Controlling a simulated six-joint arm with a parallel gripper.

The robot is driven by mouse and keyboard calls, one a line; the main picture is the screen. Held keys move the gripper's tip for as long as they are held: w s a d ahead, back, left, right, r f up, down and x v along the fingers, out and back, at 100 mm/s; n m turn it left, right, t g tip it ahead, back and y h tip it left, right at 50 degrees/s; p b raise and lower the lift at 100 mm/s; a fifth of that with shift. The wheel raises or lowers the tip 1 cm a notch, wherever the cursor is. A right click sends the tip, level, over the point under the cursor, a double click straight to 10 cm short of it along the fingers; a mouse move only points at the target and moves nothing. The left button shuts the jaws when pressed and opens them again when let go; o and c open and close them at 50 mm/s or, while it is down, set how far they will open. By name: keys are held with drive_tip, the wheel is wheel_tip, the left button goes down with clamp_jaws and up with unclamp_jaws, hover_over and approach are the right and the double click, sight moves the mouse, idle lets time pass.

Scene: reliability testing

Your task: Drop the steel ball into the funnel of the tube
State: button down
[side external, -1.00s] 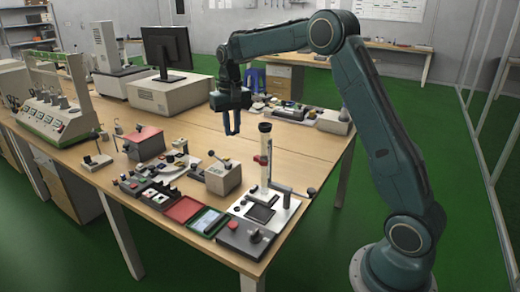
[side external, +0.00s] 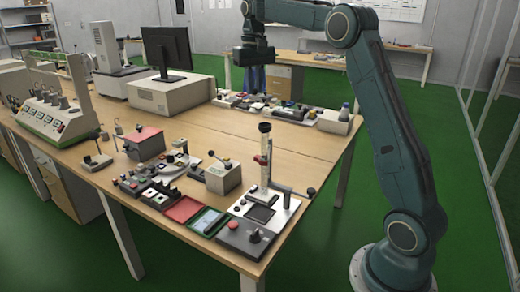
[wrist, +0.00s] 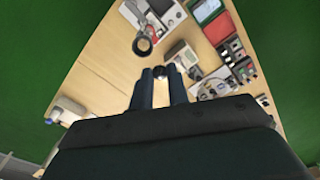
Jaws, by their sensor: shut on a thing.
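The clear upright tube (side external: 265,170) stands on a white base near the table's front right corner, with a dark funnel (side external: 265,127) at its top. In the wrist view, the funnel (wrist: 143,45) shows as a round dark-rimmed opening, beyond and a little left of my fingertips. My gripper (side external: 253,80) is high above the table, above and behind the funnel in the side view, and apart from it. In the wrist view, my gripper (wrist: 160,73) is shut on the small dark steel ball (wrist: 160,72), which the fingers mostly hide.
A red-lidded box (side external: 145,140), a grey block device (side external: 223,178) and a red tray (side external: 183,209) crowd the front of the table. A control box with a red button (side external: 247,238) is at the front edge. A monitor (side external: 167,48) stands behind. Bare wood lies behind the tube.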

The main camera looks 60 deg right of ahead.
drive_tip(key=s+d+f, duration=0.2)
drive_tip(key=d+f, duration=0.1)
drive_tip(key=f, duration=0.2)
idle(0.3)
drive_tip(key=shift+f, duration=0.25)
drive_tip(key=shift+f, duration=1.65)
drive_tip(key=c, duration=1.3)
unclamp_jaws()
